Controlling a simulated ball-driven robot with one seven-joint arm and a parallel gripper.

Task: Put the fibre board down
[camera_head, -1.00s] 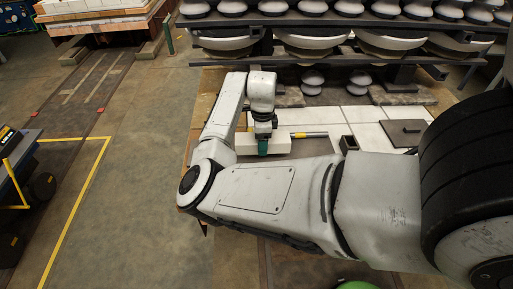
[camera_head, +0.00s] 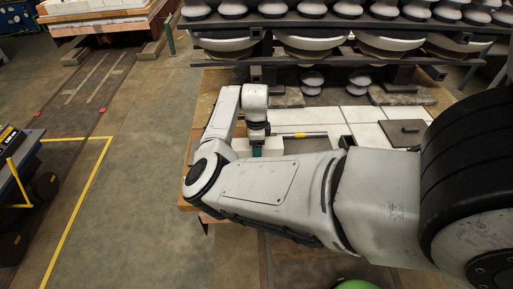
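My gripper (camera_head: 257,150) hangs at the end of my white arm, over the left part of the table near the white blocks. A small teal piece shows at its tip. I cannot tell whether this is part of the gripper or something held. My forearm hides the area just in front of it, and the fingers are too small to make out. A flat dark grey-brown board (camera_head: 404,132) lies on the white blocks at the right, apart from my gripper. It may be the fibre board, but I cannot be sure.
The wooden table (camera_head: 212,82) carries white blocks (camera_head: 310,117) and a yellow-and-grey rod (camera_head: 302,135). A rack of insulator stacks (camera_head: 318,45) stands behind it. A dark cart (camera_head: 22,165) is at the far left. The floor between is clear.

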